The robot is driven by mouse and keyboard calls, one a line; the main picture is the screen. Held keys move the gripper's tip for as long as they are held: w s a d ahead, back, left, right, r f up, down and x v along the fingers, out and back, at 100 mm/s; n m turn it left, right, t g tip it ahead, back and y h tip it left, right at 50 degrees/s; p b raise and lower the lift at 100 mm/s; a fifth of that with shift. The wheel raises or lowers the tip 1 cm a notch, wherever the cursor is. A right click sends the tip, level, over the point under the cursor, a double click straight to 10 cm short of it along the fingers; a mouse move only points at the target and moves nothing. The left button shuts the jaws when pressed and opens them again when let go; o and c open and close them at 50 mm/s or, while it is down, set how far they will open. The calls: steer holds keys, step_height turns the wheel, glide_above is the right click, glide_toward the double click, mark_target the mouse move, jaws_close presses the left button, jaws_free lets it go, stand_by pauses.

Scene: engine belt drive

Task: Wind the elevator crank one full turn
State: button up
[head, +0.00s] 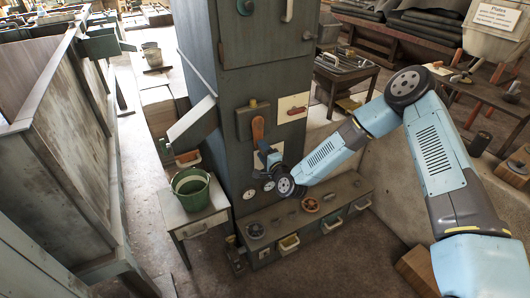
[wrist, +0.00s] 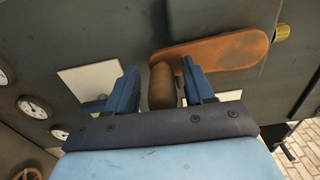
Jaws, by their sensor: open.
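The elevator crank's orange arm (head: 258,129) hangs down from a dark box on the front of the tall grey cabinet in the head view. In the wrist view the orange arm (wrist: 222,50) runs to the upper right, and its brown handle (wrist: 161,88) stands at the lower left end. My gripper (wrist: 159,85) is open, with one blue finger on each side of the handle. The handle looks nearer the right finger; I cannot tell whether they touch. In the head view my gripper (head: 264,150) is at the arm's lower end and hides the handle.
A green bucket (head: 191,188) stands on a small table left of the cabinet. A low bench (head: 330,200) with round parts and drawers runs below my gripper. Round gauges (wrist: 35,107) and a pale plate (wrist: 92,80) are on the panel beside the crank.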

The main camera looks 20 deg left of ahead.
steer(key=v, duration=1.3)
steer(key=shift+d, duration=0.1)
